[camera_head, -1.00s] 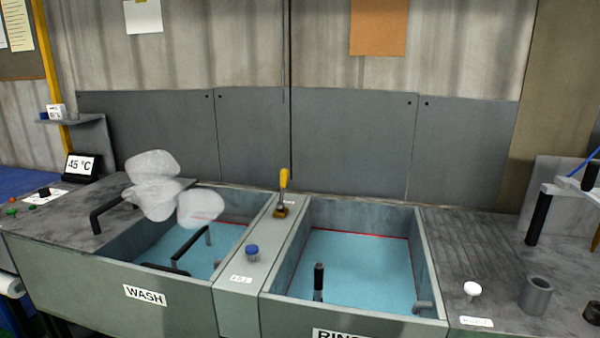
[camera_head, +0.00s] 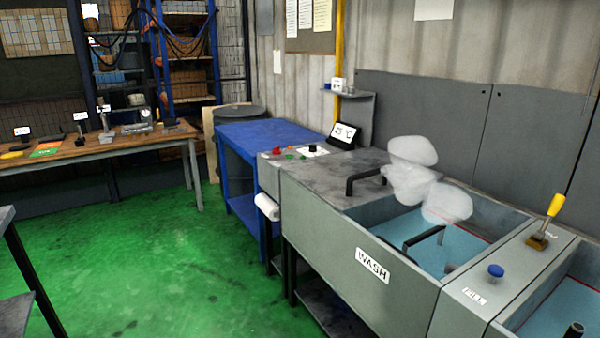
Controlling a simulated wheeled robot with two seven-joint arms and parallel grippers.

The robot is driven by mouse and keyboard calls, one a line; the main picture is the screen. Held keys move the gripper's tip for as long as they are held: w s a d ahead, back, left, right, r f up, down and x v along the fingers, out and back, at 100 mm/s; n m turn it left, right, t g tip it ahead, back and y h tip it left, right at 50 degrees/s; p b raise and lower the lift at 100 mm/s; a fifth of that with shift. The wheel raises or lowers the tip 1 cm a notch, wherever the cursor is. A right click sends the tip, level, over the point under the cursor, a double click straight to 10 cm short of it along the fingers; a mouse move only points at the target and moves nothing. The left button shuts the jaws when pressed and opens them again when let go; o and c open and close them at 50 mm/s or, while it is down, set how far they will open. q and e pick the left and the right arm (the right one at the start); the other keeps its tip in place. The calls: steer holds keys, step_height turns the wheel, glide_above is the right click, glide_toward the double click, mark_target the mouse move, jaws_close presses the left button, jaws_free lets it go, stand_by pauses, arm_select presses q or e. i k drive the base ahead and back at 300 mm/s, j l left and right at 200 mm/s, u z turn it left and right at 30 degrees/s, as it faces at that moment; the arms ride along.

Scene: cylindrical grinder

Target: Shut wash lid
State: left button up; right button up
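The wash tank (camera_head: 352,239) stands at the right, with a white WASH label on its front. Its basin is open and holds blue liquid (camera_head: 405,226). A flat dark grey lid-like panel (camera_head: 335,170) with a black bar handle (camera_head: 364,180) lies to the left of the opening; I cannot tell for sure that it is the lid. A second black handle (camera_head: 424,238) shows inside the basin. White steam-like puffs (camera_head: 412,175) hang over the tank and hide part of it. Neither of my grippers is in view.
A control strip with a blue knob (camera_head: 495,271) and a yellow-handled lever (camera_head: 555,206) lies right of the basin. A blue table (camera_head: 262,132) stands left of the tank. A wooden bench (camera_head: 90,148) is farther back. The green floor (camera_head: 150,265) at left is clear.

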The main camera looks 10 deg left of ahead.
mark_target(348, 180)
steer(key=i+j+z, duration=0.1)
steer(key=i+j, duration=0.15)
steer(key=i+j+z, duration=0.1)
steer(key=i+j, duration=0.15)
steer(key=j, duration=0.25)
steer(key=i+j+z, duration=0.1)
steer(key=i+j, duration=0.15)
steer(key=j, duration=0.15)
steer(key=i+j+z, duration=0.1)
steer(key=j, duration=0.3)
steer(key=i+j, duration=0.3)
steer(key=j, duration=0.15)
steer(key=i+j+z, duration=0.15)
steer(key=j, duration=0.3)
steer(key=i+j+z, duration=0.1)
steer(key=i+j, duration=0.15)
steer(key=j, duration=0.2)
steer(key=i+j+z, duration=0.1)
steer(key=j, duration=0.35)
